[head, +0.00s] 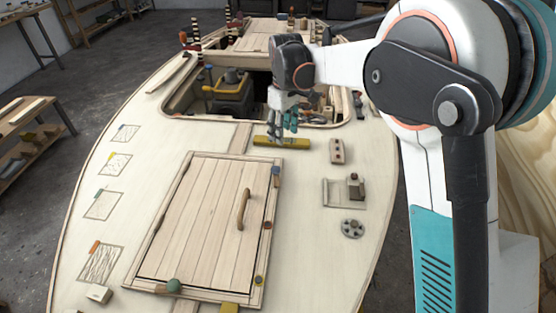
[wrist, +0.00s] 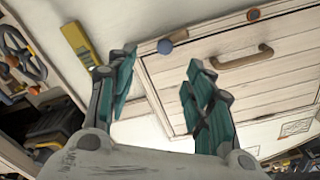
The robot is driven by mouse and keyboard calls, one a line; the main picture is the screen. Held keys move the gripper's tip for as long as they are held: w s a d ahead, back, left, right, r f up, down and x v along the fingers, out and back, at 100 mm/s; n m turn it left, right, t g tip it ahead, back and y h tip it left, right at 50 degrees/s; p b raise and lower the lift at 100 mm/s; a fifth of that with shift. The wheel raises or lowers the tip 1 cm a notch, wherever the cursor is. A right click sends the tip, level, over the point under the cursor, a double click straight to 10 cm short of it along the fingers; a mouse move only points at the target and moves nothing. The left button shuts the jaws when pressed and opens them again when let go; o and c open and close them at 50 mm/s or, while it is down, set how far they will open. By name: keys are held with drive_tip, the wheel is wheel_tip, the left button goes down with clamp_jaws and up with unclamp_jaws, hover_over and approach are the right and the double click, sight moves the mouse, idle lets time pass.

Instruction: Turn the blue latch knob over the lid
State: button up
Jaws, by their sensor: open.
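The blue latch knob (head: 275,171) sits on the frame at the far right corner of the plank lid (head: 200,215). In the wrist view the blue knob (wrist: 165,47) shows beside a short wooden piece, near the lid's edge (wrist: 225,72). I cannot tell whether any of it reaches over the lid. The lid lies flat in its frame and has a wooden handle (head: 243,209). My gripper (head: 287,128) is above the deck, beyond the lid's far edge. Its teal fingers (wrist: 160,68) are apart and empty, and the knob appears beyond the gap between them.
A yellow block (head: 281,141) lies on the deck below my gripper. A holed wooden block (head: 337,151) is to the right. An open hatch lies beyond.

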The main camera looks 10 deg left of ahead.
sight(276, 168)
drive_tip(key=shift+n, duration=0.4)
drive_tip(key=f+b, duration=0.1)
drive_tip(key=f, duration=0.4)
drive_tip(key=a+f+b, duration=0.1)
drive_tip(key=f+b, duration=0.1)
drive_tip(key=f, duration=0.3)
drive_tip(key=a+f+b, duration=0.1)
drive_tip(key=f, duration=0.5)
drive_tip(key=shift+w+a, duration=0.1)
drive_tip(key=shift+a, duration=0.15)
drive_tip(key=shift+r, duration=0.1)
drive_tip(key=shift+c, duration=0.6)
drive_tip(key=c, duration=1)
